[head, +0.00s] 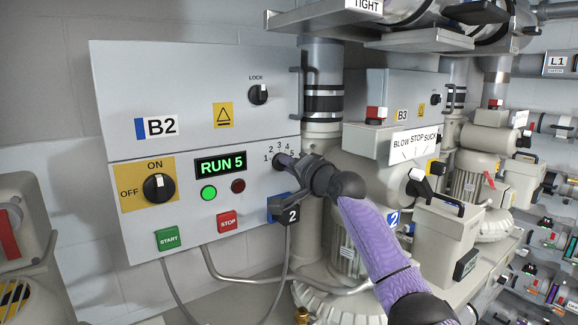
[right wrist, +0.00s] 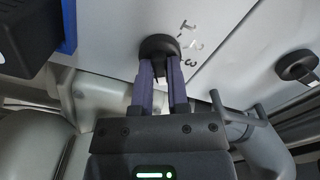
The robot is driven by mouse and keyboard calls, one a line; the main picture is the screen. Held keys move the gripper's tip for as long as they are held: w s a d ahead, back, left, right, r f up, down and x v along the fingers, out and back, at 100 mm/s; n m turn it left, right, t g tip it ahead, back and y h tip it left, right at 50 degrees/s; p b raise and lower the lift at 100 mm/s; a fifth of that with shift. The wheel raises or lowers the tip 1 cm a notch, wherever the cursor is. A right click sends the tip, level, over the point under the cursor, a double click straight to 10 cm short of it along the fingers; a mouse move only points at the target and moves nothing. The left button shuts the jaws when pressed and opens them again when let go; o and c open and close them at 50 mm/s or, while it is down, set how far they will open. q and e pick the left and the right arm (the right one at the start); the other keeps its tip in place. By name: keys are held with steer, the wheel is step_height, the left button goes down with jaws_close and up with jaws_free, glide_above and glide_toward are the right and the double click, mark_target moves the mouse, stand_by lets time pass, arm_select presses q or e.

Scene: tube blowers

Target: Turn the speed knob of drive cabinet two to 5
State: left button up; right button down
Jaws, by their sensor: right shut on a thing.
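The drive cabinet (head: 115,80) is grey and labelled B2, and its display (head: 220,165) reads "RUN 5" in green. The speed knob sits at the numbered scale (head: 279,147) right of the display, mostly hidden by my right gripper in the head view. In the right wrist view the speed knob (right wrist: 160,46) is a round black dial with a light pointer, and the scale is partly covered. My right gripper (head: 284,161) is shut on the knob, its purple fingers (right wrist: 162,75) either side of the pointer. My left gripper is not in view.
A main switch (head: 159,187), a green START button (head: 167,238) and a red STOP button (head: 227,221) are on the same panel. A blue plug marked 2 (head: 279,208) is just below my right gripper. Pipes and a blower (head: 350,245) stand close at right.

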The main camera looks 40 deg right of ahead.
steer(key=shift+m, duration=1)
steer(key=c, duration=0.6)
jaws_free()
steer(key=shift+d, duration=0.1)
steer(key=shift+s+f, duration=0.1)
steer(key=shift+s, duration=0.1)
steer(key=s+b, duration=0.2)
steer(key=s, duration=0.1)
steer(key=s+b, duration=0.2)
steer(key=s, duration=0.1)
steer(key=s+a+b, duration=0.1)
steer(key=s+b, duration=0.1)
steer(key=s, duration=0.1)
steer(key=shift+s+a, duration=0.1)
steer(key=shift+s, duration=0.15)
